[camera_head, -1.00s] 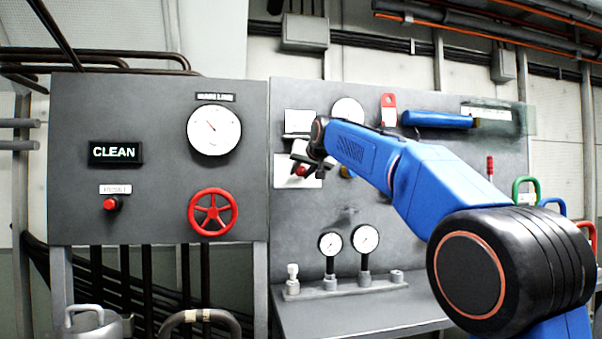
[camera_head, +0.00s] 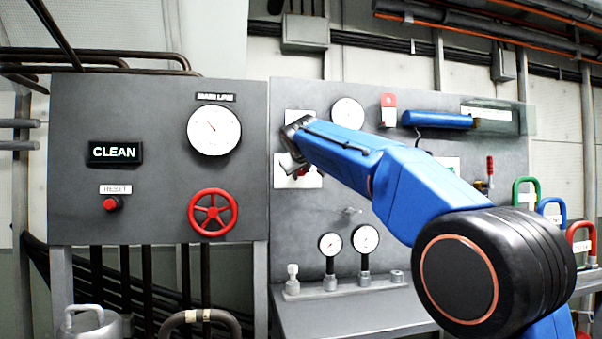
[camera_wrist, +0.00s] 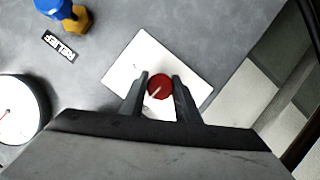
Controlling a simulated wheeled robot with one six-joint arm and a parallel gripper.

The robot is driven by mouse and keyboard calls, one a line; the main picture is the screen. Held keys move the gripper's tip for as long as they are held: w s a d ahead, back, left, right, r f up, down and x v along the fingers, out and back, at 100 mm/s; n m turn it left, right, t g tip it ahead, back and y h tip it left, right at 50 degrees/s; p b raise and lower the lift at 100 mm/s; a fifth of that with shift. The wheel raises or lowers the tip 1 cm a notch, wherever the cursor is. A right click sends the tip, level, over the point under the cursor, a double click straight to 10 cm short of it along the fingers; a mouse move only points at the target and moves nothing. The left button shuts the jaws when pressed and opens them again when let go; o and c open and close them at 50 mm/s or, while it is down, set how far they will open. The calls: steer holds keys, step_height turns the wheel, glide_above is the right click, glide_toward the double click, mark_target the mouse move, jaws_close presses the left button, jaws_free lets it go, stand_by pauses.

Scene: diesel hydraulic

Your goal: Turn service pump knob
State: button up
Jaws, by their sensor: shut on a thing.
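A round red knob (camera_wrist: 160,86) with a pale pointer line sits on a white plate (camera_wrist: 128,70) on the grey panel. In the wrist view my gripper (camera_wrist: 161,80) has one finger on each side of the knob and is shut on it. In the head view my gripper (camera_head: 291,168) is at the white plate (camera_head: 314,181), at the left part of the right-hand panel. The knob shows there only as a bit of red, mostly hidden by my gripper and arm.
A blue and yellow valve (camera_wrist: 68,14) with a relief label (camera_wrist: 59,46) and a white gauge (camera_wrist: 18,108) are near the plate. The left panel has a red handwheel (camera_head: 213,212). Two small gauges (camera_head: 365,239) stand on the ledge below my arm.

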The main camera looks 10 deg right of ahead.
steer(key=shift+n, duration=0.3)
stand_by(0.4)
steer(key=o, duration=1)
steer(key=shift+o, duration=0.2)
steer(key=v, duration=1.7)
steer(key=shift+s, duration=0.15)
steer(key=shift+a+f, duration=0.1)
steer(key=shift+a, duration=0.05)
